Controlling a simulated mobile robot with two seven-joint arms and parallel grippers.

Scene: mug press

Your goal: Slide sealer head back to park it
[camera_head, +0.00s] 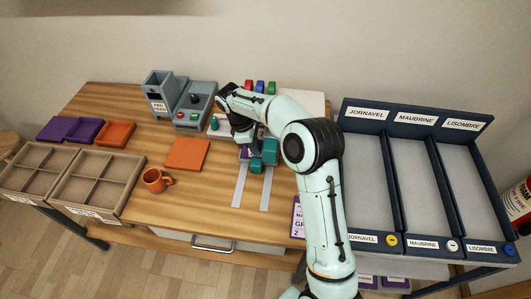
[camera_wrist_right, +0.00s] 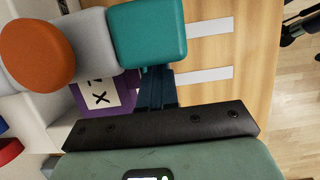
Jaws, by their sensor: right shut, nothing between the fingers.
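The sealer shows as a teal block (camera_head: 270,152) at the back end of two pale rails (camera_head: 239,190) on the table. In the right wrist view the teal block (camera_wrist_right: 147,33) adjoins a grey body (camera_wrist_right: 88,42) with an orange round knob (camera_wrist_right: 36,52). A purple box (camera_wrist_right: 107,97) with a printed label is beside it, partly hidden. My right gripper (camera_head: 246,146) is lowered beside the teal block. Its narrow fingers (camera_wrist_right: 155,80) are shut and empty, with tips close to the block; I cannot tell whether they touch. My left gripper is out of view.
A grey pad-printing machine (camera_head: 190,112) stands at the back left. An orange mug (camera_head: 155,181), an orange mat (camera_head: 187,154) and divided cardboard trays (camera_head: 97,182) lie left. Labelled dark bins (camera_head: 392,147) stand right. The table between mug and rails is clear.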

